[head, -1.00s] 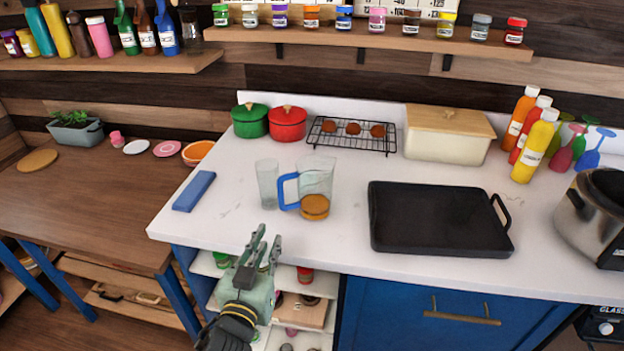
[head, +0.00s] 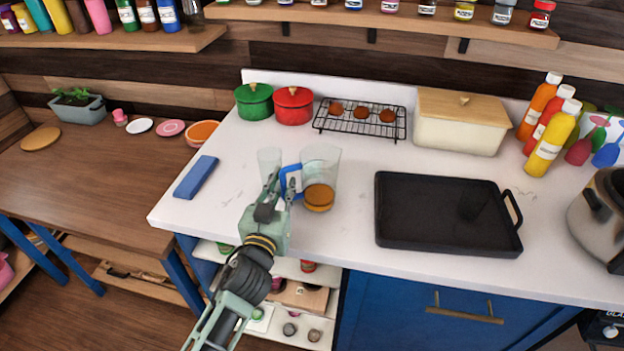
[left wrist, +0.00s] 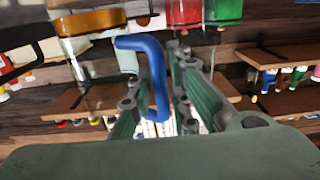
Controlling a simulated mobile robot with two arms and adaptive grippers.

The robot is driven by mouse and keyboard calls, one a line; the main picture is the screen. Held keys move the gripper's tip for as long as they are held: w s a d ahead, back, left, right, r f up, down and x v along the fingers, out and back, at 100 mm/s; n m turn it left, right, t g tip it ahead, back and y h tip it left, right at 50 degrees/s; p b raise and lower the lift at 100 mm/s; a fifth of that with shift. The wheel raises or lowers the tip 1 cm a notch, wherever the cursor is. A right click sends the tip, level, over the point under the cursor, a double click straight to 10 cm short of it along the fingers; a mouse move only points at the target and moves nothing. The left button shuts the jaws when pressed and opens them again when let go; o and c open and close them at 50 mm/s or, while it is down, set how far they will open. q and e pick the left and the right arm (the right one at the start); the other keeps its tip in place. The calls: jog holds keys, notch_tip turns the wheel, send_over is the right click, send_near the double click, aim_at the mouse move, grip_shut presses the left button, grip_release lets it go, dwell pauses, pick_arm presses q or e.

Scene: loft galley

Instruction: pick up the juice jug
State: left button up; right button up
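The juice jug (head: 324,165) is clear, with orange-brown juice at its bottom and a blue handle on its left side. It stands upright on the white counter. My left gripper (head: 279,184) is at the handle, over the counter's front part. In the left wrist view the jug's blue handle (left wrist: 157,82) shows between the two fingers of my left gripper (left wrist: 158,98), which look apart with gaps beside the handle. Part of the handle is hidden by the fingers in the head view. My right gripper is not in view.
A clear glass (head: 268,160) stands close left of the jug, just behind my gripper. A black griddle (head: 445,212) lies to the right. A blue block (head: 196,177) lies at the left. Green (head: 254,103) and red pots (head: 293,108) and a wire rack (head: 340,126) stand behind.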

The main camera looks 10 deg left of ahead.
pick_arm(q)
jog(key=shift+w, duration=0.1)
jog(key=c, duration=0.3)
grip_shut()
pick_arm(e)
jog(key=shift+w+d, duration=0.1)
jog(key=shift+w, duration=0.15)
pick_arm(q)
jog(key=shift+r, duration=0.2)
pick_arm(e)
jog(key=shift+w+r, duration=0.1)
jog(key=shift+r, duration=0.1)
